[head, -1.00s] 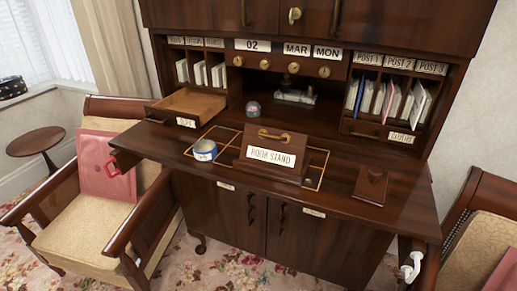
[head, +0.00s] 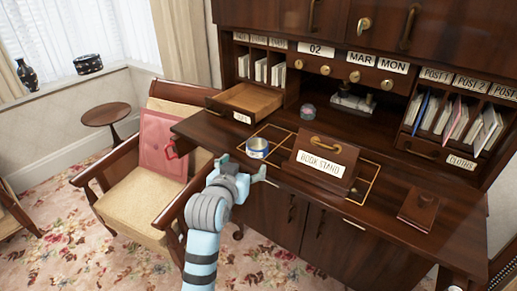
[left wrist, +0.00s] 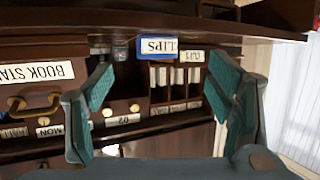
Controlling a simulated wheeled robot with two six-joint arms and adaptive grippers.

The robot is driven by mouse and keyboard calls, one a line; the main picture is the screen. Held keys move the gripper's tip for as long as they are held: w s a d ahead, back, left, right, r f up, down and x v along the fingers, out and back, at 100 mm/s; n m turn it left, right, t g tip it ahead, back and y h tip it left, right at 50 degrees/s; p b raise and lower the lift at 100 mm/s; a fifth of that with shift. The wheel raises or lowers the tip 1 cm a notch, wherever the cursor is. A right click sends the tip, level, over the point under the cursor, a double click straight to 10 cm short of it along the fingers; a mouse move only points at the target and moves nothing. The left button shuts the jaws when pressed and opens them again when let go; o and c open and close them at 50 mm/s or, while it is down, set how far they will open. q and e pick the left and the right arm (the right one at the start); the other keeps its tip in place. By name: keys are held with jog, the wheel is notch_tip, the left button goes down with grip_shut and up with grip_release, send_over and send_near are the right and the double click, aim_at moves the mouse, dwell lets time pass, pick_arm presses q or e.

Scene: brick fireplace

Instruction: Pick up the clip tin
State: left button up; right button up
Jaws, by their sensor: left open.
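My right gripper is not in view.
The wooden book stand (head: 320,162) stands right of the tin. An open drawer (head: 250,99) is behind it at left, and a small round object (head: 307,111) lies farther back. A small wooden block (head: 418,209) lies at right. A chair with a pink cushion (head: 161,146) stands left.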

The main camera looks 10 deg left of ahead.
pick_arm(q)
notch_tip(320, 180, up, 2)
jog(key=r, duration=0.1)
jog(key=b, duration=0.2)
send_near(260, 141)
jog(key=shift+t, duration=0.3)
jog(key=x, duration=0.6)
jog(key=shift+f, duration=0.3)
jog(key=shift+w+a+f, duration=0.1)
jog(key=shift+w+f, duration=0.05)
jog(key=shift+w, duration=0.3)
jog(key=shift+s, duration=0.1)
jog(key=c, duration=1.1)
